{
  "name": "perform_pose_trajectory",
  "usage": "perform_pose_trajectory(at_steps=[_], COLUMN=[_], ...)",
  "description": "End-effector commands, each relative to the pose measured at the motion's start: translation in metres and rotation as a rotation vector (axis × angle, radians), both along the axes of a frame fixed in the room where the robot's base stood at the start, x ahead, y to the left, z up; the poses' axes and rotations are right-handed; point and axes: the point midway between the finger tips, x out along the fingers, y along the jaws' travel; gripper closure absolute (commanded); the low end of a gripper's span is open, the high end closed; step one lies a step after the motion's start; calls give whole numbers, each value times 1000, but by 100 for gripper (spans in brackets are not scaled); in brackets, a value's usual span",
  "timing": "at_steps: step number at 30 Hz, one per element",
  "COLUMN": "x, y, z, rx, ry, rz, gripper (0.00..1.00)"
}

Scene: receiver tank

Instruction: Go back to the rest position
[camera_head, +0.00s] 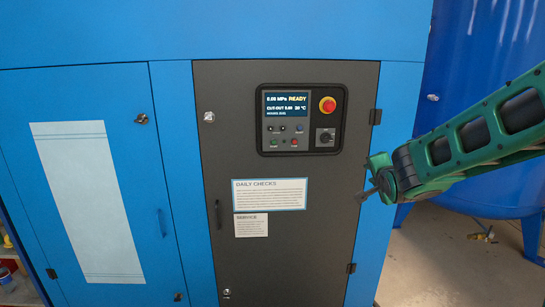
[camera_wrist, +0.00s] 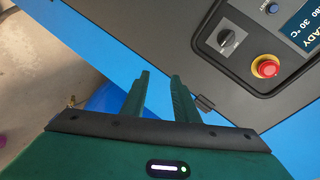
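My green arm reaches in from the right in the head view. My gripper (camera_head: 364,194) is near the right edge of the dark control door (camera_head: 245,140), below and right of the control panel (camera_head: 302,120). In the wrist view my gripper (camera_wrist: 161,76) shows two green fingers with a gap between their tips and nothing held. The wrist view shows the red emergency stop button (camera_wrist: 266,67) and a rotary switch (camera_wrist: 227,39) beyond the fingertips. Whether the fingers touch the cabinet cannot be told.
The blue cabinet (camera_head: 170,110) fills the left and middle, with handles and hinges standing out. A blue tank (camera_head: 480,60) on legs stands at the right behind my arm. Bare floor (camera_head: 425,270) shows below the tank, with a small brass fitting (camera_head: 484,236).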

Motion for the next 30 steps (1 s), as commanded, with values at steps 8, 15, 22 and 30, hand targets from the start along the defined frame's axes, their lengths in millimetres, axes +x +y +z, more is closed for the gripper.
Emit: perform_pose_trajectory(at_steps=[8, 15, 22, 30], x=[-129, -269, -390, -446], y=[-83, -107, -88, -68], z=[-44, -76, -93, -95], rx=[-284, -359, -310, -260], ry=[491, 899, 1152, 1229], rz=[9, 195, 494, 686], gripper=[73, 73, 73, 73])
